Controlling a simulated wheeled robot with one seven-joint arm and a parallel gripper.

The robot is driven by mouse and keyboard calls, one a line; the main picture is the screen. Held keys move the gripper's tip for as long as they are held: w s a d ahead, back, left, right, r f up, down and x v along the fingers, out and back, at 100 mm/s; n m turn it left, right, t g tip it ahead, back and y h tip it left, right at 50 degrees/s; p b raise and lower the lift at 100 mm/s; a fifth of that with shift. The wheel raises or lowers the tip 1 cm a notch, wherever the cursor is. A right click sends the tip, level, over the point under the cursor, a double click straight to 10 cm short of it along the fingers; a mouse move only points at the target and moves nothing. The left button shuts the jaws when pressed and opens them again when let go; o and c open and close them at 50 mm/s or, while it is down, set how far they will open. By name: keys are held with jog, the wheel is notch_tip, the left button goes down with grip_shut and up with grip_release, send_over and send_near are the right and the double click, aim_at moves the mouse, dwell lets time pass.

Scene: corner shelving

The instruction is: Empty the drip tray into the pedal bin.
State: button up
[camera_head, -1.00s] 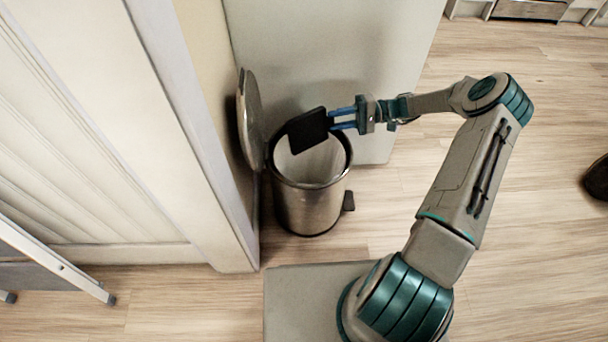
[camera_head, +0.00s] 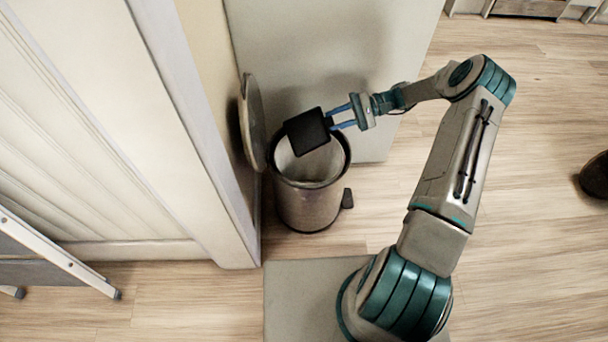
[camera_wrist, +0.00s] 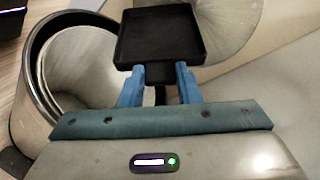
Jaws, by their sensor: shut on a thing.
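The drip tray (camera_head: 307,132) is a square black tray, held above the mouth of the pedal bin (camera_head: 308,205). My gripper (camera_head: 341,117) is shut on the tray's near edge with its blue fingers, to the right of the bin's opening. In the wrist view the drip tray (camera_wrist: 160,36) shows a raised rim and a dark inside with nothing visible in it. The bin is a metal cylinder with its round lid (camera_head: 252,122) standing open on the left. The bin's pale inside is partly hidden by the tray.
A cream panelled wall or cabinet (camera_head: 110,130) stands close on the left of the bin. A pale panel (camera_head: 330,50) stands behind it. The bin's black pedal (camera_head: 347,199) points right. A step-ladder-like frame (camera_head: 55,250) is at lower left.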

jog(key=shift+r+m+p, duration=0.2)
jog(key=shift+m+p, duration=0.1)
jog(key=shift+p, duration=0.1)
jog(key=shift+w+a+m+g+h+p, duration=0.15)
jog(key=shift+m+g+h+p, duration=0.35)
jog(key=shift+m, duration=0.5)
jog(key=shift+w+r+m+g+h, duration=0.15)
jog(key=shift+m+g+h, duration=0.2)
jog(key=shift+m, duration=0.25)
jog(key=shift+m+g+h, duration=0.25)
jog(key=shift+m, duration=0.25)
jog(key=shift+a, duration=0.1)
jog(key=shift+w+a+m+g+h, duration=0.1)
jog(key=shift+w+m+g+h, duration=0.15)
jog(key=shift+m+g+h, duration=0.65)
jog(key=shift+m+t+y, duration=0.3)
jog(key=shift+y, duration=0.1)
